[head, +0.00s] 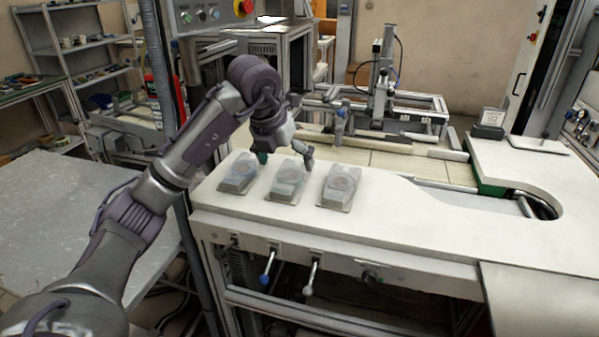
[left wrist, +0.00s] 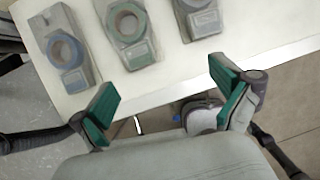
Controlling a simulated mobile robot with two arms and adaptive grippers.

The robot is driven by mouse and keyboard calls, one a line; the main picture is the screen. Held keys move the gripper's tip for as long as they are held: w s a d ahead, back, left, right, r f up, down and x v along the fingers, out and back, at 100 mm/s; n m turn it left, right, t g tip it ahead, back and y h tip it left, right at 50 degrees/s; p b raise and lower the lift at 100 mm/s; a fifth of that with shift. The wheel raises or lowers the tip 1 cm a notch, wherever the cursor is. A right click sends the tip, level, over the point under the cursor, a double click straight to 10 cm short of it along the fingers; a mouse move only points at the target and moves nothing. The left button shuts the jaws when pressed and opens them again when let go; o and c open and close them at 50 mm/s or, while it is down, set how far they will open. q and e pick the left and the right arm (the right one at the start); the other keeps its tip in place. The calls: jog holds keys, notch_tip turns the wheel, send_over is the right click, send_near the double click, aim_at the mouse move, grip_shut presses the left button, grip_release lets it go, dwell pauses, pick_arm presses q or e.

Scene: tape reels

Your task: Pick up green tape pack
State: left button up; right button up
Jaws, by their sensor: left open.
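The green tape pack, a clear pack around a green reel (left wrist: 127,22), lies flat on the white table, top centre in the left wrist view. In the head view it appears to be the middle pack (head: 286,182) of a row of three, its colour unclear there. My left gripper (head: 286,158) is open and empty, above and just behind the packs in the head view. In the left wrist view its green-padded fingers (left wrist: 162,74) are spread below the green pack, apart from it. My right gripper is not in view.
A blue tape pack (left wrist: 67,50) lies left of the green one; a third pack (left wrist: 200,17), cut off by the frame, lies right. The white table (head: 430,225) is clear to the right, up to a cut-out. Machinery (head: 385,90) stands behind.

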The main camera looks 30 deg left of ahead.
pick_arm(q)
jog(key=a+r+y, duration=0.1)
jog(key=a, duration=0.1)
send_over(284, 186)
jog(key=s, duration=0.3)
jog(key=shift+n, duration=0.4)
jog(key=f, duration=0.6)
jog(key=shift+w+d+f+p, duration=0.2)
jog(key=shift+w+f+p, duration=0.05)
jog(key=shift+p, duration=0.1)
jog(key=shift+w+f, duration=0.2)
jog(key=shift+f, duration=0.25)
jog(key=shift+w+f+p, duration=0.15)
jog(key=shift+f+p, duration=0.15)
jog(key=shift+f, duration=0.05)
jog(key=x, duration=0.4)
jog(key=shift+f+p, duration=0.1)
jog(key=shift+p, duration=0.3)
jog(key=c, duration=1.3)
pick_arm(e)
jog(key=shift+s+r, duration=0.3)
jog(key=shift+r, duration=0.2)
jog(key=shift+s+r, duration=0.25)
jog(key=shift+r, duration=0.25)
